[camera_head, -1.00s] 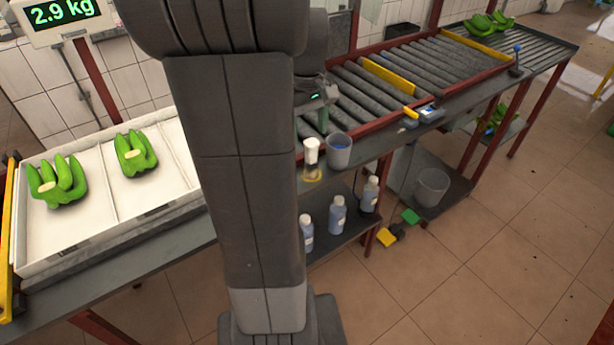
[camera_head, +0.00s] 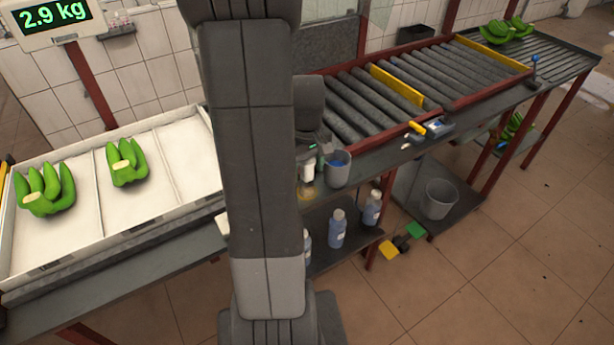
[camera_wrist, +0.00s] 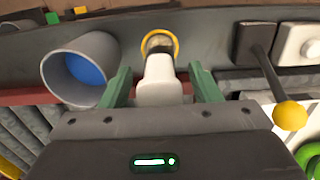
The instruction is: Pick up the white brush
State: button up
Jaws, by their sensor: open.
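The white brush (camera_head: 307,174) stands at the edge of the grey bench, beside a grey cup with blue inside (camera_head: 337,168). Its pale top and yellowish base show, partly hidden by my arm. In the wrist view the white brush (camera_wrist: 160,88) lies between the two green fingers of my gripper (camera_wrist: 162,84), with a yellow ring beyond its white part. The fingers are apart, one on each side, with narrow gaps showing. In the head view my gripper (camera_head: 311,152) is small and mostly behind my arm.
The cup (camera_wrist: 80,68) is close to the left finger in the wrist view. A lever with a yellow knob (camera_wrist: 290,115) stands at the right. A roller conveyor (camera_head: 400,90) lies behind the cup. Bottles (camera_head: 338,228) stand on the lower shelf.

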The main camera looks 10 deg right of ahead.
jog(key=shift+f, duration=0.15)
jog(key=c, duration=1.1)
notch_tip(320, 180, up, 10)
